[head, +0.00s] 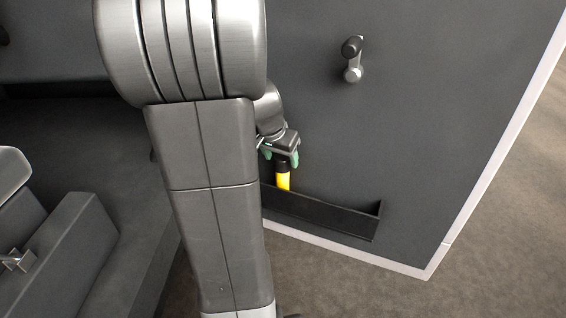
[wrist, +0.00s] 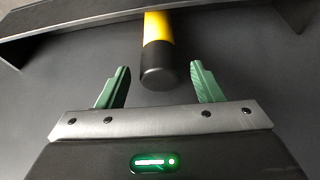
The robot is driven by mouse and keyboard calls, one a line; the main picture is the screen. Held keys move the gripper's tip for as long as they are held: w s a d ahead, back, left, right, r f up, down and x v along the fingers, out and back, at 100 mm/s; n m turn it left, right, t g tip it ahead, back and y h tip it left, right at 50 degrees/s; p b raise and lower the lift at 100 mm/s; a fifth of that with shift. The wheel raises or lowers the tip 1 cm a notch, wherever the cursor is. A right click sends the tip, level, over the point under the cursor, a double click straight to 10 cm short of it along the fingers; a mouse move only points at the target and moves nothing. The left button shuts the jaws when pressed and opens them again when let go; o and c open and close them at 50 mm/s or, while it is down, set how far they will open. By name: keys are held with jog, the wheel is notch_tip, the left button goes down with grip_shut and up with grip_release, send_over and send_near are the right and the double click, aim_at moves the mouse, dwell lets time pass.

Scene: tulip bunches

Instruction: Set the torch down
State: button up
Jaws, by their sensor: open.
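The torch (head: 283,180) is yellow with a black end. In the head view it stands at the dark door pocket, its lower part hidden behind the pocket's front wall. In the wrist view the torch (wrist: 158,50) has its black end between my gripper's two green fingers, with a gap on both sides. My gripper (head: 282,158) is open around the torch's black end. It also shows in the wrist view (wrist: 160,85). The door pocket (head: 320,214) is a long, shallow black bin low on the door panel.
A door handle or crank (head: 352,58) sticks out of the grey door panel (head: 420,130) above the pocket. A pale door edge (head: 500,140) runs down the right. A grey seat-like block (head: 65,245) stands at the lower left. My arm hides the middle.

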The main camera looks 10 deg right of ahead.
jog(key=v, duration=0.7)
jog(key=shift+p, duration=0.35)
